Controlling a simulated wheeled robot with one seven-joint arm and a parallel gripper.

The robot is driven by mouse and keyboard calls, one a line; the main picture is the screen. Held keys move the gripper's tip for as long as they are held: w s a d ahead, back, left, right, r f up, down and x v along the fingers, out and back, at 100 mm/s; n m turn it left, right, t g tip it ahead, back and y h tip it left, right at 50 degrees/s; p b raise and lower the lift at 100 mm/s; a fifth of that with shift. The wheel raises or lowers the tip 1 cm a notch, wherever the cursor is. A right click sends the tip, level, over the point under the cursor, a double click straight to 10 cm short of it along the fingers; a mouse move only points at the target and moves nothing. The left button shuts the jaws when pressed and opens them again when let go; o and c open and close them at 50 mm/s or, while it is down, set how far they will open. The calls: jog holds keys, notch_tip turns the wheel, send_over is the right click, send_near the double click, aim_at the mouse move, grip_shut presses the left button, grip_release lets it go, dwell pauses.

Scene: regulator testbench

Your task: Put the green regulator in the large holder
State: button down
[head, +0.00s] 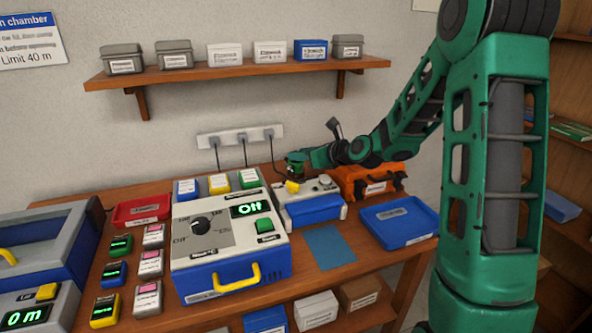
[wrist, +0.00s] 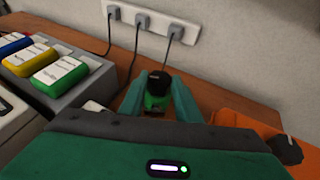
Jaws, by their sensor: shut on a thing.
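My gripper (wrist: 157,100) is shut on a small green regulator (wrist: 155,93) with a black round top, between its two green fingers. In the head view my gripper (head: 293,164) is at the back of the table, behind the blue-and-grey unit (head: 313,209) and below the wall sockets. The fingers cover part of the regulator, and its underside is hidden. I cannot tell which thing is the large holder. A grey rack (wrist: 82,82) at the left of the wrist view carries blue, yellow and green blocks with white labels.
The testbench (head: 230,240) with a dial and yellow handle stands mid-table. An orange case (head: 370,181) is right of my gripper, with a blue tray (head: 398,222) in front. Cables hang from the socket strip (head: 240,136). A blue mat (head: 330,247) lies bare.

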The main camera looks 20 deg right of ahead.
aim_at(301, 166)
jog(key=shift+f, duration=2.15)
jog(key=shift+a, duration=0.1)
jog(key=c, duration=1.3)
grip_release()
jog(key=shift+f, duration=0.1)
